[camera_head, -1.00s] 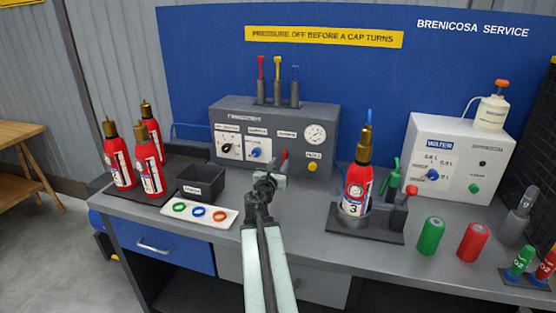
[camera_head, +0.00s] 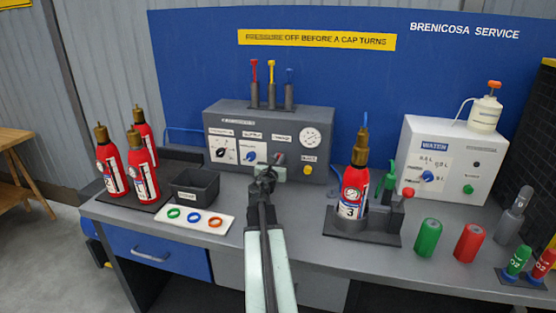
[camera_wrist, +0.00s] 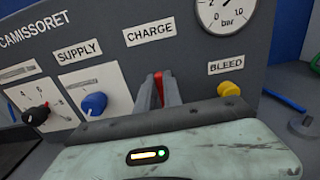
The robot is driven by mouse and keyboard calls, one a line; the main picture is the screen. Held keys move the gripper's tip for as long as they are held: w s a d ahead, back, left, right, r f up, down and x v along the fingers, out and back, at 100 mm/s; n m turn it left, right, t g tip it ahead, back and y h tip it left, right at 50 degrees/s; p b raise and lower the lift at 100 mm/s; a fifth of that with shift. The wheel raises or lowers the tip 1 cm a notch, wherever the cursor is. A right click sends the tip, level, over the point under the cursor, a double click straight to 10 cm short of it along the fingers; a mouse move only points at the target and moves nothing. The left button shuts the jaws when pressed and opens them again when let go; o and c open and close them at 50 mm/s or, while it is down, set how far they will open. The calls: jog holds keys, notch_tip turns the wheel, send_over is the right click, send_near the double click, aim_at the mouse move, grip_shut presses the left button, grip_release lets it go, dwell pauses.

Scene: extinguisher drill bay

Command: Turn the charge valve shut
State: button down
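The charge valve's red lever (camera_wrist: 159,88) stands upright below the CHARGE label on the grey charging panel (camera_head: 225,118). In the wrist view it shows between the two dark fingers of my gripper (camera_wrist: 160,97), with little space on either side. I cannot tell whether the fingers press on it. In the head view my gripper (camera_head: 277,160) is at the panel's front and hides most of the lever. The pressure gauge (camera_wrist: 225,12) is above and right of the lever, with its needle cut off in the wrist view.
The blue supply knob (camera_wrist: 95,103) is left of the lever and the yellow bleed button (camera_wrist: 228,89) is right. A red extinguisher (camera_head: 353,186) stands in a holder to the right. A black bin (camera_head: 197,184) and ring tray (camera_head: 180,228) lie left.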

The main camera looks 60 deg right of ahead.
jog(key=shift+m, duration=0.3)
jog(key=m, duration=0.3)
jog(key=s+m, duration=0.1)
jog(key=m, duration=0.2)
jog(key=f+m+b, duration=0.1)
jog(key=m, duration=0.3)
jog(key=shift+s+d, duration=0.2)
jog(key=shift+s, duration=0.1)
jog(key=m, duration=0.3)
jog(key=shift+s+f+m, duration=0.15)
jog(key=shift+f+m, duration=0.1)
jog(key=shift+m, duration=0.15)
jog(key=shift+f+m+b, duration=0.25)
jog(key=shift+m+b, duration=0.2)
jog(key=shift+m, duration=1.45)
